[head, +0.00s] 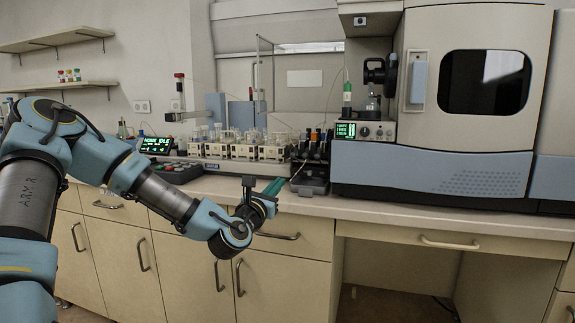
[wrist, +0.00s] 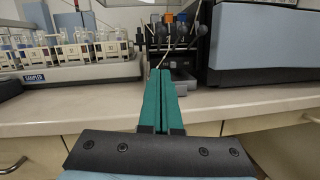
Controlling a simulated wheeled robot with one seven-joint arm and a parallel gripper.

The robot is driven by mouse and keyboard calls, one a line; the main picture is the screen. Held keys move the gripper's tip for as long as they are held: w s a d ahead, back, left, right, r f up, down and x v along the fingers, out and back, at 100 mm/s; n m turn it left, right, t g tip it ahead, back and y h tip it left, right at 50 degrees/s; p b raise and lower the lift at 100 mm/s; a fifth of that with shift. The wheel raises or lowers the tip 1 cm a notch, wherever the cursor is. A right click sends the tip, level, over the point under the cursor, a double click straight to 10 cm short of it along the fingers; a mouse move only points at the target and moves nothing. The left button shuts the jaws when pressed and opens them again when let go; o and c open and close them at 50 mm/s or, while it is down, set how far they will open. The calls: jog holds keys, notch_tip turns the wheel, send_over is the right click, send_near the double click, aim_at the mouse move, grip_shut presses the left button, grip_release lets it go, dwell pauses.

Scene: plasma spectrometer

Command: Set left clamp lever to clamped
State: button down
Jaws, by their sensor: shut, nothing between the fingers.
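An autosampler (head: 242,152) with vials stands left of the unit, also in the wrist view (wrist: 75,60). A large spectrometer (head: 430,160) fills the right. The counter's front strip (head: 400,208) is clear.

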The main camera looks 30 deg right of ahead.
jog(key=w+d+r+p, duration=0.1)
jog(key=w+d+r, duration=0.3)
jog(key=d, duration=0.1)
jog(key=shift+p, duration=0.4)
jog(key=shift+r, duration=0.1)
